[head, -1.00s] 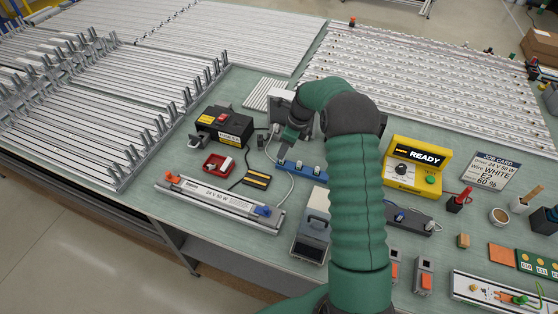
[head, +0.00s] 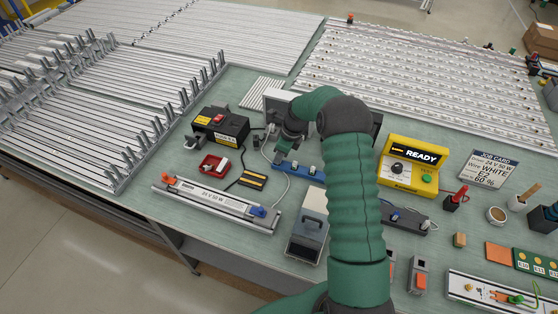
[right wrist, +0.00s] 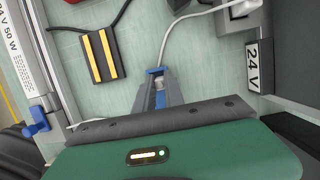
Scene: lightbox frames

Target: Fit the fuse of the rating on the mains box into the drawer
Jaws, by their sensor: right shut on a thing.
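My right gripper (head: 280,156) is low at the left end of the blue rack (head: 308,171). In the right wrist view its fingers (right wrist: 159,88) are shut on a small pale thing (right wrist: 160,98), probably a fuse, with a blue part (right wrist: 155,71) just beyond. The fingers hide most of it and its marking. The mains box (head: 219,125) is black with a red switch and yellow labels too small to read. The red tray (head: 207,168), with a pale piece in it, is in front of the box; I cannot tell whether it is the drawer. My left gripper is not in view.
A black pad with yellow strips (head: 253,180) lies left of the rack. A long 24 V 50 W fixture (head: 217,203) lies in front. A grey device (head: 309,227) stands near my right arm. Cables cross the mat around the gripper.

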